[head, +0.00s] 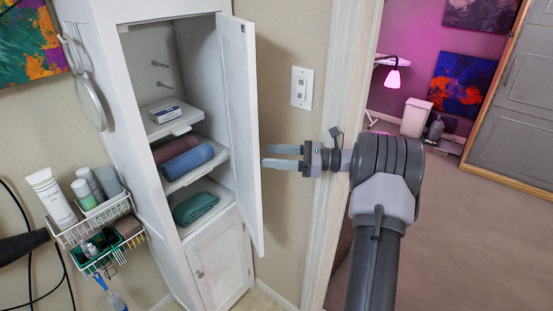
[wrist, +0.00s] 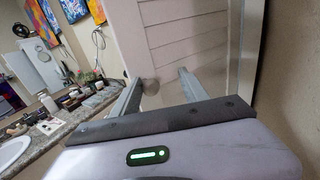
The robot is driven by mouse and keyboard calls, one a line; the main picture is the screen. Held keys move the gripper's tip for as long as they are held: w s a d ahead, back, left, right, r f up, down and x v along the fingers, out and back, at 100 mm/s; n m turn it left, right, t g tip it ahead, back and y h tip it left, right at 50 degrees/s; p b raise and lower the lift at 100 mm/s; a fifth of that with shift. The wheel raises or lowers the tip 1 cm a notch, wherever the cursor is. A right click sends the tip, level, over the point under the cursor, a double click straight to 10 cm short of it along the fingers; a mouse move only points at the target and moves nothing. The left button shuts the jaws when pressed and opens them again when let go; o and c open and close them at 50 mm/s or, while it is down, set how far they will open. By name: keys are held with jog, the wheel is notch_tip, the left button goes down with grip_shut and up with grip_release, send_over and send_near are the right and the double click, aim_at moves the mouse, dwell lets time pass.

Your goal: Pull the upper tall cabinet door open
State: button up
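The tall white cabinet (head: 150,150) stands left of centre in the head view. Its upper door (head: 240,120) is swung well open, hinged on the right, and the shelves show. My gripper (head: 264,156) is right of the door, pointing left at its outer side, with its two fingers apart. In the wrist view, a pale panel with horizontal grooves, apparently the door (wrist: 185,40), lies ahead. A round knob (wrist: 150,86) shows between the open fingers (wrist: 160,77). I cannot tell whether they touch it. The door's outer face is hidden in the head view.
The lower cabinet door (head: 217,262) is shut. A light switch (head: 302,87) and door frame are behind my gripper. Open floor (head: 480,220) lies at the right. A cluttered counter (wrist: 75,122) shows in the wrist view.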

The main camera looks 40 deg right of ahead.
jog(key=shift+s+f, duration=0.1)
jog(key=shift+f, duration=0.1)
dwell(0.4)
jog(key=s+a+r+p, duration=0.2)
jog(key=s+a, duration=0.1)
jog(key=s, duration=0.4)
jog(key=s+a+r+p, duration=0.2)
jog(key=s+a+r, duration=0.1)
jog(key=s, duration=0.4)
jog(key=shift+s+a, duration=0.15)
jog(key=shift+a, duration=0.55)
